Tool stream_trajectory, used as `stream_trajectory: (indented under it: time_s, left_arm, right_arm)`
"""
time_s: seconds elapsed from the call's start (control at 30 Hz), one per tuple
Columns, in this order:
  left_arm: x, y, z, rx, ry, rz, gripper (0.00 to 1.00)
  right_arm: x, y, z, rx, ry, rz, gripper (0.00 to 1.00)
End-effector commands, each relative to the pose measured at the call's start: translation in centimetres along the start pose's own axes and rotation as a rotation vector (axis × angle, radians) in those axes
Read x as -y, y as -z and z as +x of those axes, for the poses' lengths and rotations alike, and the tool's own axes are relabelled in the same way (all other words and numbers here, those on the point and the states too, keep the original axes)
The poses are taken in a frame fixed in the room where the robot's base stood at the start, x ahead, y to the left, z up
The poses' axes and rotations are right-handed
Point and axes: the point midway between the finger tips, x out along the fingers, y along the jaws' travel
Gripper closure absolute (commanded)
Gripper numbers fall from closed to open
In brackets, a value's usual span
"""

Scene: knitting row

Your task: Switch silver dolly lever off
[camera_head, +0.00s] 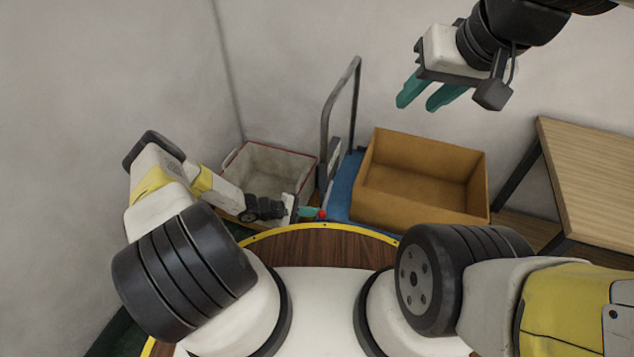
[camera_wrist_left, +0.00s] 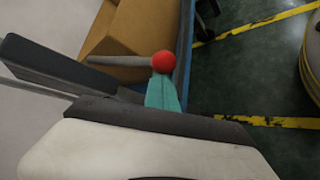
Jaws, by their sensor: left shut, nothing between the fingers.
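The dolly has a blue deck (camera_head: 343,196) and an upright grey handle (camera_head: 325,112). Its lever is a grey rod (camera_wrist_left: 118,61) ending in a red ball knob (camera_wrist_left: 163,62), which also shows as a small red dot in the head view (camera_head: 322,215). My left gripper (camera_head: 310,212) is at the lever's knob, its teal fingers (camera_wrist_left: 162,94) shut together and empty. In the wrist view the fingertips overlap the lower edge of the knob; I cannot tell whether they touch. My right gripper (camera_head: 428,98) is raised at upper right, fingers apart and empty.
An open orange-brown box (camera_head: 375,205) stands on the dolly deck. A grey-white bin (camera_head: 262,160) stands left of the handle. A wooden table (camera_head: 595,165) is at right. Walls close in behind and at left. Dark green floor with yellow lines (camera_wrist_left: 265,26) shows in the wrist view.

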Motion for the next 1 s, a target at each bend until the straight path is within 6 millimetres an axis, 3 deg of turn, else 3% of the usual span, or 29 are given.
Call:
stream_trajectory:
  time_s: [0.33, 1.0]
  left_arm:
    - [-1.9, -2.6, -2.3, 0.003, 0.222, -0.21, 1.0]
    - [-3.9, -4.2, -4.0, 0.004, 0.214, -0.218, 1.0]
  right_arm:
    - [0.0, 0.0, 0.0, 0.0, 0.0, 0.0, 0.64]
    - [0.0, 0.0, 0.0, 0.0, 0.0, 0.0, 0.64]
